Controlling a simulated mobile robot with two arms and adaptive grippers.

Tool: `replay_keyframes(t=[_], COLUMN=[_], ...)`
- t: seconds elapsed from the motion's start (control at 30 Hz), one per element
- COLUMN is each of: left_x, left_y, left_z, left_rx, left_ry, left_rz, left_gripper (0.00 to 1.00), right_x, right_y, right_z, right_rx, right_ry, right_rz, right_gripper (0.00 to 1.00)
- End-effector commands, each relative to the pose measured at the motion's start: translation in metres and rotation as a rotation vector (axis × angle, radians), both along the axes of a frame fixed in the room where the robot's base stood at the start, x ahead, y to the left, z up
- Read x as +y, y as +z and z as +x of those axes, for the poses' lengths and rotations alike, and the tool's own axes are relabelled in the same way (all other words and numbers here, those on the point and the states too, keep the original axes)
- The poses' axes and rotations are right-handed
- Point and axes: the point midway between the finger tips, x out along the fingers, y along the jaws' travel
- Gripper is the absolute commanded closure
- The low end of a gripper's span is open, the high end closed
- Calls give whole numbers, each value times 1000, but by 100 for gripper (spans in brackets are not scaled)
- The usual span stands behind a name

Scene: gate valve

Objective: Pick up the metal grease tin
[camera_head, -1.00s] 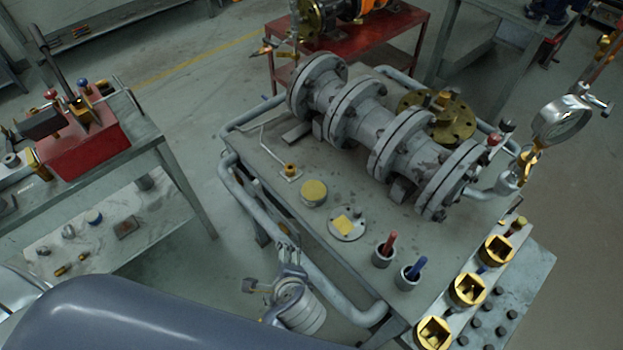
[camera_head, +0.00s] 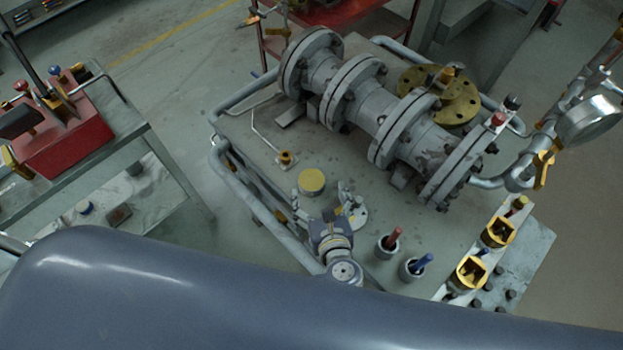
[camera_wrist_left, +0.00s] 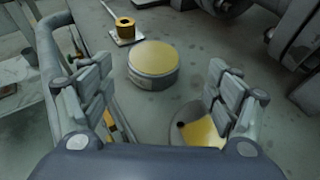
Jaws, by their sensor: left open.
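The metal grease tin (camera_head: 311,182) is a short round grey tin with a yellow top. It stands upright on the grey workbench top (camera_head: 262,165), left of the pipe assembly. In the left wrist view the tin (camera_wrist_left: 153,64) lies ahead of and between the spread fingers. My left gripper (camera_head: 323,205) is open and empty, just in front of the tin in the head view; its fingers also show in the wrist view (camera_wrist_left: 155,100). I see no contact with the tin. My right gripper is not in view.
A round plate with a yellow patch (camera_wrist_left: 203,133) lies beside the right finger. A small plate with a brass fitting (camera_head: 286,160) is left of the tin. The flanged pipe (camera_head: 375,115) stands behind. Cups with red (camera_head: 387,246) and blue (camera_head: 414,267) handles stand right. A tube rail (camera_head: 262,197) edges the bench.

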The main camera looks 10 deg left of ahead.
Motion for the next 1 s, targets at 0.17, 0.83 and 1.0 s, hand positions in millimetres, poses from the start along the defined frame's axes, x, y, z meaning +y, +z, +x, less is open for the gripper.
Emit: replay_keyframes(t=[0.17,0.83,1.0], left_x=[16,25,25], left_y=[-6,-19,-18], left_z=[20,39,40], left_rx=[-1,1,-1], left_ry=[2,0,1], left_rz=[5,-1,-2], left_gripper=[18,65,72], right_x=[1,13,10], right_y=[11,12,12], right_z=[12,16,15], right_rx=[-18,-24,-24], right_ry=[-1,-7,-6], right_rz=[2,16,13], right_gripper=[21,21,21])
